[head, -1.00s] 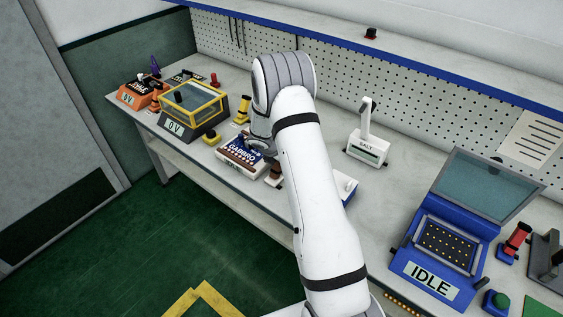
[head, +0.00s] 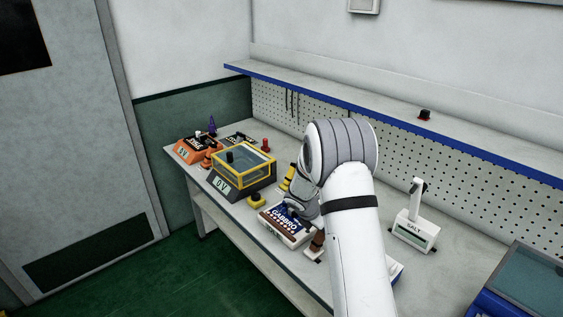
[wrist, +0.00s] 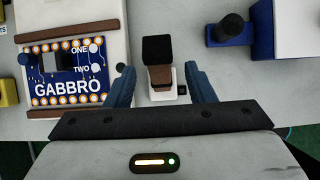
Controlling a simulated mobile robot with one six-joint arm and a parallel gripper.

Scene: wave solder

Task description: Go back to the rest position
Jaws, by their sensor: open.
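My gripper (wrist: 159,70) is open in the wrist view, its two blue fingers apart. A stubby lever with a black top and brown body (wrist: 158,78) on a small white base shows between them. I cannot tell whether the fingers touch it. In the head view my white arm reaches over the bench, and its bent links hide most of the gripper. The brown lever (head: 317,241) shows just beside the arm. The blue GABBRO board (wrist: 66,75) sits in a white and brown holder left of the fingers, and it also shows in the head view (head: 285,220).
The yellow-framed 0V box (head: 245,165) and an orange unit (head: 190,151) stand at the bench's far left. A yellow button (head: 256,200) is near the board. The white GALT unit (head: 415,230) is right of my arm. A blue machine (head: 515,290) is at lower right.

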